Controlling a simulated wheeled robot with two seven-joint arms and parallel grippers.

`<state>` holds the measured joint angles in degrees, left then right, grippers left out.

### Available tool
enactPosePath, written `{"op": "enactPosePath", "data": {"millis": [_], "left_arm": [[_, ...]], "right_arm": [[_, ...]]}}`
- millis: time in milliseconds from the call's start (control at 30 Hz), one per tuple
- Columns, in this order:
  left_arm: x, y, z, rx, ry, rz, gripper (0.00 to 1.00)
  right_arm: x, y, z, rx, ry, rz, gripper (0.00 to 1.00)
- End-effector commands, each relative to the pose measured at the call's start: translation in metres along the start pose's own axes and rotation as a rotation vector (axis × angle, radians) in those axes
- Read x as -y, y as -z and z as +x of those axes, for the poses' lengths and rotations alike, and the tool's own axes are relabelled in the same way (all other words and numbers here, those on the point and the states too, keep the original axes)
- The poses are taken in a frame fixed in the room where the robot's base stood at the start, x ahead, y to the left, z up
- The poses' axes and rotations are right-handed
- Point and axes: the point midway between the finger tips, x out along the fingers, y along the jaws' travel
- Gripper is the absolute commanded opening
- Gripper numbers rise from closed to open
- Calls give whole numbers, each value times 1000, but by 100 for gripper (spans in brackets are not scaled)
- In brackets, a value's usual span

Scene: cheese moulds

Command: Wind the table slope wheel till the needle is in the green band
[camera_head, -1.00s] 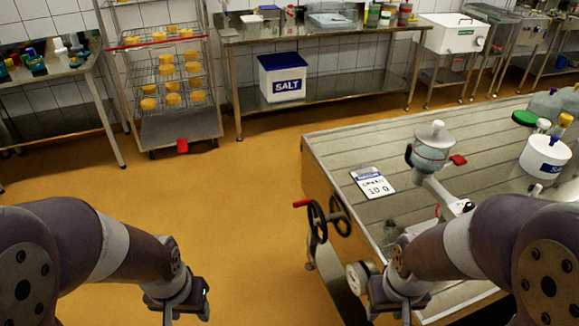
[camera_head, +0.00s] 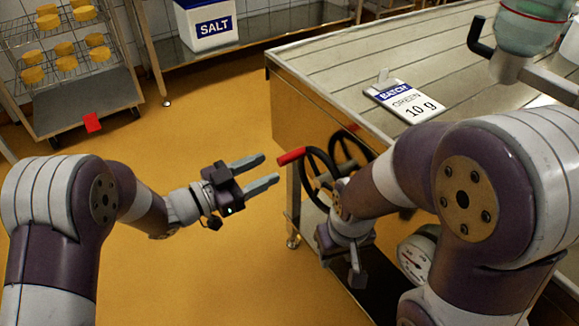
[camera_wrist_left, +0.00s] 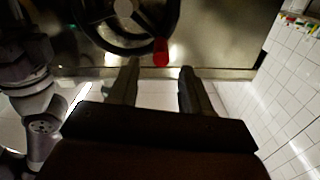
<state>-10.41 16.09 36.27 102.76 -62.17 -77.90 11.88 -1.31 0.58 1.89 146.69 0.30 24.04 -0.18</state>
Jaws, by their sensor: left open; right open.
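The slope wheel (camera_head: 318,172) is a dark spoked handwheel on the table's left side, with a red crank handle (camera_head: 291,156). My left gripper (camera_head: 270,169) is open and empty, its fingertips just left of the red handle. In the left wrist view the red handle (camera_wrist_left: 161,52) shows just beyond the gap between the open fingers (camera_wrist_left: 160,70), below the black wheel rim (camera_wrist_left: 112,46). A white round dial (camera_head: 416,260) is partly hidden by my right arm; I cannot read its needle or find the green band. My right gripper (camera_head: 355,268) is open, below the wheel.
The slatted metal table (camera_head: 330,60) carries a batch card (camera_head: 407,102) and a clear vessel (camera_head: 532,28). A second dark wheel (camera_head: 350,147) sits behind the first. A cheese rack (camera_head: 85,90) and a salt bin (camera_head: 208,25) stand behind. The yellow floor at left is open.

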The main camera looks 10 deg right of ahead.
Motion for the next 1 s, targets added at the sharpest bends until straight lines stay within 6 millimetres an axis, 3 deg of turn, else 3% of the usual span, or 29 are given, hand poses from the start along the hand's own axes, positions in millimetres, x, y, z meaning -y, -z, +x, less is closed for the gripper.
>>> {"op": "enactPosePath", "data": {"millis": [100, 300, 667, 800, 833, 1000], "left_arm": [[-2, -4, 31, -1, -3, 1, 48], [0, -3, 66, 2, 0, 1, 48], [1, -1, 75, 2, 4, -1, 48], [1, -1, 75, 3, 4, -1, 6], [1, -1, 75, 2, 4, -1, 0], [1, -1, 75, 3, 4, -2, 0]], "right_arm": [[0, -1, 12, 0, 0, 0, 43], [0, -2, 20, 1, 0, 0, 43], [0, -2, 20, 1, 0, 0, 43], [0, -2, 20, 1, 0, 0, 43], [0, -2, 20, 1, 0, 0, 43], [0, -2, 20, 1, 0, 0, 43]]}}
